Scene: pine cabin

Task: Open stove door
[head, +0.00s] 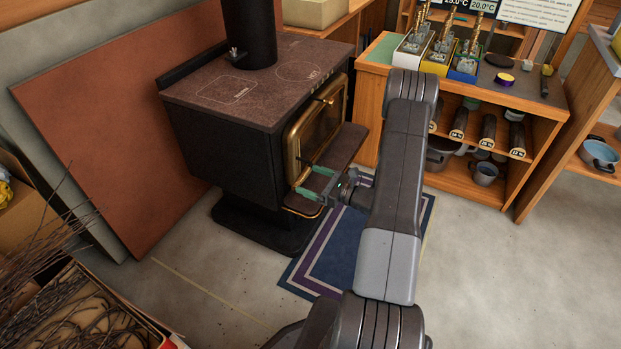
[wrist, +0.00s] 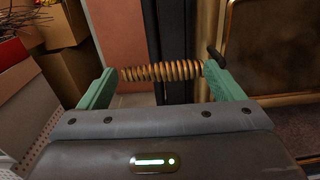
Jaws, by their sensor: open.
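The black wood stove (head: 232,125) stands left of my arm in the head view. Its brass-framed glass door (head: 318,120) looks shut; its brass frame and dark glass also show at the right of the wrist view (wrist: 275,60). A brass coil handle (wrist: 162,71) lies across the wrist view, with a black end piece at its right. My gripper (head: 304,179) is open low in front of the door. In the wrist view its green fingers (wrist: 160,76) stand at either end of the coil. I cannot tell whether they touch it.
A dark shelf (head: 338,146) juts out below the door. A blue and purple mat (head: 340,240) lies on the floor. A wooden shelf unit (head: 545,135) stands at the right, and a crate of twigs (head: 80,315) at the lower left. Floor between is clear.

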